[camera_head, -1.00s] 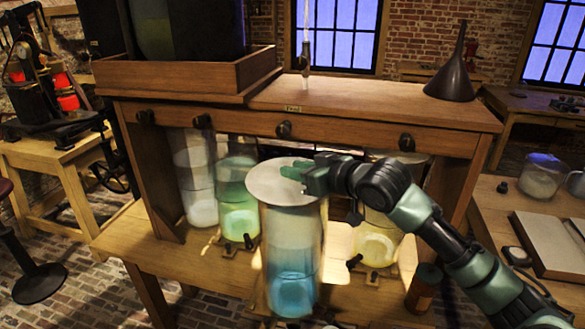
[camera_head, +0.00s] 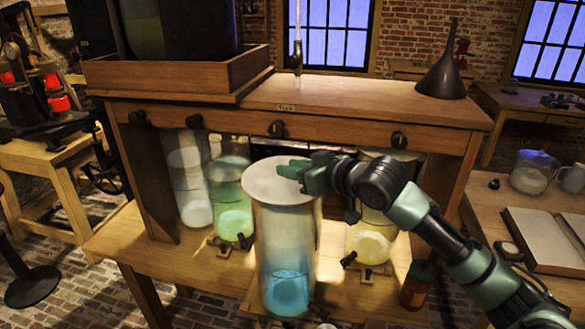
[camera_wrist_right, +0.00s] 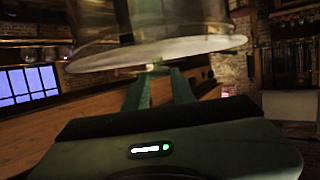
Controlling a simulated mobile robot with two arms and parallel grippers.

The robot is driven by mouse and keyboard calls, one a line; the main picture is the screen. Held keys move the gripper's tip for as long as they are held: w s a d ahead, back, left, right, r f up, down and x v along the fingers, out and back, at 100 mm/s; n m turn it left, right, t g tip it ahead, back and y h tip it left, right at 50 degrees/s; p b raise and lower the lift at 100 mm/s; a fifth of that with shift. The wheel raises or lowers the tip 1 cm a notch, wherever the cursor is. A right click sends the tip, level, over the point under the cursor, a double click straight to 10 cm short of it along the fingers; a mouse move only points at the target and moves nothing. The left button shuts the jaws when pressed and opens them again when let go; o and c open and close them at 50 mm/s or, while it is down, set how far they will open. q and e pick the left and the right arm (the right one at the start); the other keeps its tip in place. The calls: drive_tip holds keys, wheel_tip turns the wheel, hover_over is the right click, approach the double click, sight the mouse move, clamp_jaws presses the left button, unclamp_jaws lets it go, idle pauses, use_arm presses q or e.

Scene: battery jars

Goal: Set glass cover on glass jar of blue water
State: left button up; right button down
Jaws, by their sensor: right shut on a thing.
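The glass cover (camera_head: 268,184), a pale round disc, lies flat over the mouth of the tall glass jar of blue water (camera_head: 287,245). I cannot tell whether the cover touches the rim. The jar stands upright at the front of the wooden bench. My left gripper is out of view.
A green jar (camera_head: 231,195), a whitish jar (camera_head: 188,180) and a yellow jar (camera_head: 371,235) stand behind, under the wooden shelf (camera_head: 340,105). A brown bottle (camera_head: 417,285) stands at right. A black funnel (camera_head: 447,65) sits on the shelf.

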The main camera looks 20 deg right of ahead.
drive_tip(key=shift+r, duration=0.1)
drive_tip(key=shift+f, duration=0.45)
idle(0.4)
drive_tip(key=c, duration=1.5)
unclamp_jaws()
drive_tip(key=shift+o, duration=0.2)
drive_tip(key=shift+f, duration=0.1)
drive_tip(key=shift+s, duration=0.1)
